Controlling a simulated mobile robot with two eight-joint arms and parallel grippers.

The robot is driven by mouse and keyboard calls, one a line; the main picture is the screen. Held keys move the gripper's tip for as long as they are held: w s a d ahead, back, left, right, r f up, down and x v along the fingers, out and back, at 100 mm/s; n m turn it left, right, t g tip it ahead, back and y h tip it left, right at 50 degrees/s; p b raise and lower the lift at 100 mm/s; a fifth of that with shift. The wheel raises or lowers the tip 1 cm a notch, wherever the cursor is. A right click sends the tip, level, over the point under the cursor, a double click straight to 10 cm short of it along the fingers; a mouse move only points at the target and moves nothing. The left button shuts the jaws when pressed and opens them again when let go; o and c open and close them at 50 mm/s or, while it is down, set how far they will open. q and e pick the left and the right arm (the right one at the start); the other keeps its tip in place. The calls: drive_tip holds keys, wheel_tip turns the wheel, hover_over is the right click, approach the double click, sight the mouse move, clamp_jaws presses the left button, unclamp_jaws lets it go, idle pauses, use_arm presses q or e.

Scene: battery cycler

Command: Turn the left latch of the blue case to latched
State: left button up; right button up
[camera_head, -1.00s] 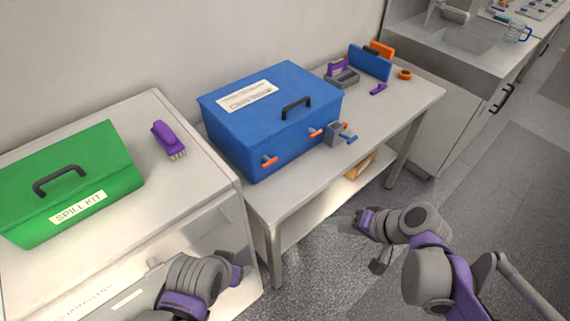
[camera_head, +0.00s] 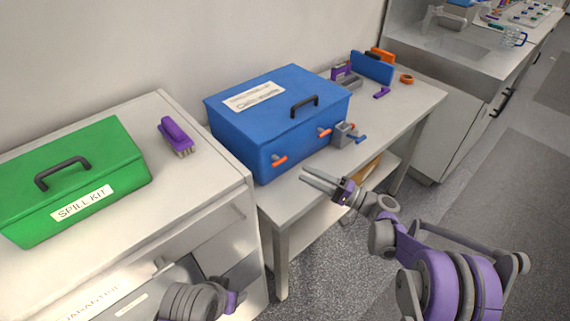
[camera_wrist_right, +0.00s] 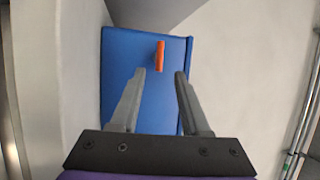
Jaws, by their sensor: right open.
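The blue case (camera_head: 250,128) stands closed on the table. Its left latch (camera_head: 279,161) is an orange handle on a grey pivot, low on the front face, lying roughly along that face. The right latch (camera_head: 324,132) is a similar orange handle. My right gripper (camera_head: 305,174) is open and empty in front of the case, apart from the left latch and to its right. In the right wrist view one orange latch (camera_wrist_right: 160,56) shows ahead between the open fingers (camera_wrist_right: 158,76), against the blue case (camera_wrist_right: 118,62). My left gripper (camera_head: 236,297) is low in the head view; its fingers cannot be made out.
A green spill kit (camera_head: 110,165) and a purple brush (camera_head: 176,136) stand on the left cabinet. A small grey device (camera_head: 342,135) with a blue handle sits close to the case's right side. Purple, blue and orange items (camera_head: 372,68) lie farther back.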

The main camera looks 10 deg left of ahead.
sight(277, 159)
drive_tip(key=x, duration=0.8)
drive_tip(key=shift+f, duration=0.1)
drive_tip(key=shift+c, duration=0.2)
clamp_jaws()
